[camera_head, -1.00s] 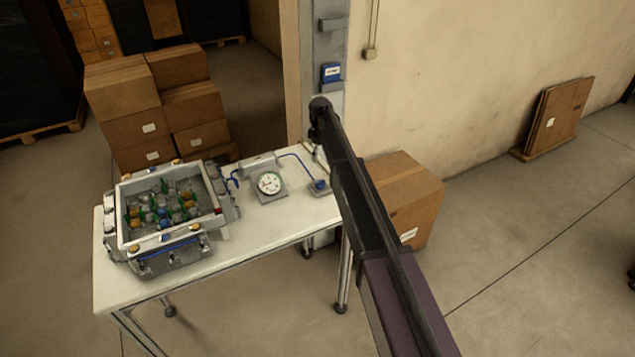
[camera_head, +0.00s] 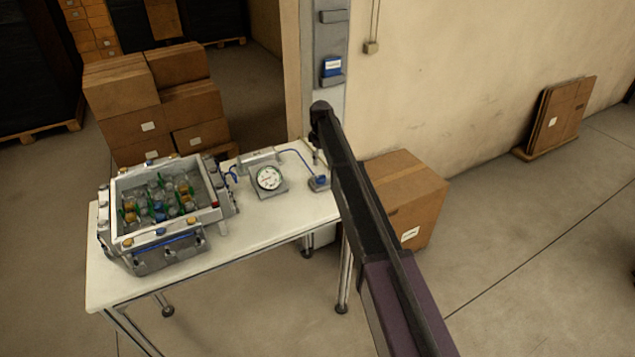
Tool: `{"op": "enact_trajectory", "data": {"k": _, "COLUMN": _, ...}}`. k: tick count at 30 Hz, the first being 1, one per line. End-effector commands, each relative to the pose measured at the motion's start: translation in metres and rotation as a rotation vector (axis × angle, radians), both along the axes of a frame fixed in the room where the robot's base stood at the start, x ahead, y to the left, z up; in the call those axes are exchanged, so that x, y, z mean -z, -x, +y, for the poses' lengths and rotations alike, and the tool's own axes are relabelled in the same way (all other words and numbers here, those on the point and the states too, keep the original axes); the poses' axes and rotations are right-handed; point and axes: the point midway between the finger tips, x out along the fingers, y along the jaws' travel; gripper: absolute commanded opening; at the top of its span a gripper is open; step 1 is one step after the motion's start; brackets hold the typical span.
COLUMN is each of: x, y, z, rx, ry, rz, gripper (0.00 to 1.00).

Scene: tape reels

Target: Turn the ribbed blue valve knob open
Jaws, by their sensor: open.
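A small blue knob (camera_head: 321,180) sits on a grey block at the right end of the white table (camera_head: 270,228). It is too small here to make out ribs or its turned position. A blue tube runs from the block toward a round white gauge (camera_head: 269,178) to its left. My dark arm (camera_head: 355,190) reaches up from the lower right, and its far joint stands above and just right of the knob in the picture.
A grey crate (camera_head: 118,192) of small coloured parts stands on the table's left half. Cardboard boxes (camera_head: 122,85) are stacked behind, and another box (camera_head: 405,200) stands on the floor right of the table. A grey wall column (camera_head: 330,40) rises behind the knob.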

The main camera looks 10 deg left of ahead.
Motion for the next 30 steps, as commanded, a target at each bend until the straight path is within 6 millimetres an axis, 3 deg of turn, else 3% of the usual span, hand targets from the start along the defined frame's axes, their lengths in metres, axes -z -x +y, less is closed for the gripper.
{"op": "enact_trajectory", "data": {"k": 30, "x": 0.082, "y": 0.000, "z": -0.001, "rx": 0.001, "ry": 0.000, "rz": 0.000, "gripper": 0.93}}
